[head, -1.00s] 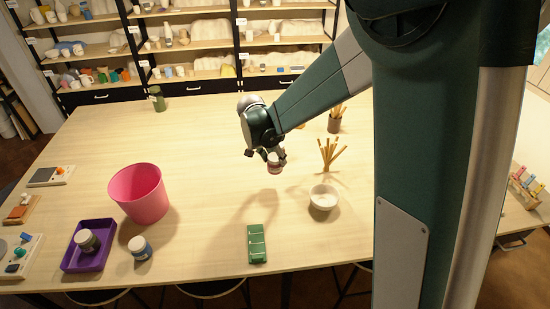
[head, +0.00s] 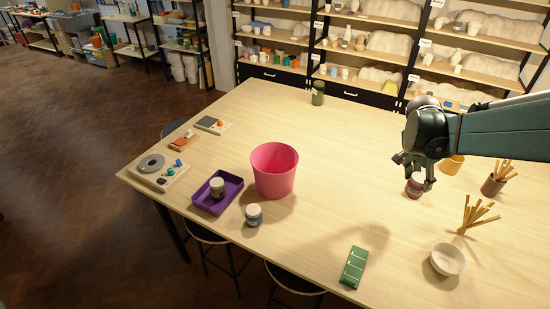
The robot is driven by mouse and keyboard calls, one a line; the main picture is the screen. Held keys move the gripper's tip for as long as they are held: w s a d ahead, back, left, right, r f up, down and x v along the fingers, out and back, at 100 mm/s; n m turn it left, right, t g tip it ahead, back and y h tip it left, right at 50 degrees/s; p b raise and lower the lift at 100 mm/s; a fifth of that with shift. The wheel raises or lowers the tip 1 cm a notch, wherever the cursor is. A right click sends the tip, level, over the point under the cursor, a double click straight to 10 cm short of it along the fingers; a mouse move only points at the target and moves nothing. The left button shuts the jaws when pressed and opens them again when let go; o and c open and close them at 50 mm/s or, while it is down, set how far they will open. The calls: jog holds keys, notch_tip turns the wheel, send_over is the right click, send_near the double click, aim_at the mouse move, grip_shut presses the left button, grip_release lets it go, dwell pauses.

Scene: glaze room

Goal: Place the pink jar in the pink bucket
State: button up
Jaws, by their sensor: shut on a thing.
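The pink jar (head: 414,187) has a pale lid and hangs below my gripper (head: 414,176). My gripper is shut on it near its top and holds it above the right part of the table, seemingly clear of the surface. The pink bucket (head: 275,172) stands upright near the middle of the table, open at the top, well to the left of my gripper. The part of its inside that shows looks empty; its bottom is hidden.
Left of the bucket is a purple tray (head: 234,188) with a jar (head: 217,187) in it. A green box (head: 354,267), white bowl (head: 447,260) and sticks (head: 474,214) lie front right. Table between bucket and gripper is clear.

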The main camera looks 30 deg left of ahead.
notch_tip(320, 180, up, 4)
jog(key=w+a+n+y, duration=0.15)
jog(key=a+n, duration=0.25)
jog(key=a, duration=1.8)
jog(key=s+a+n+t+y, duration=0.1)
jog(key=s+a+n, duration=0.25)
jog(key=a, duration=1.15)
jog(key=s+a+n+y, duration=0.15)
jog(key=s+a, duration=0.25)
jog(key=a, duration=1.1)
notch_tip(320, 180, down, 11)
jog(key=shift+h, duration=0.4)
jog(key=shift+f, duration=0.1)
notch_tip(320, 180, down, 6)
jog(key=shift+p, duration=0.35)
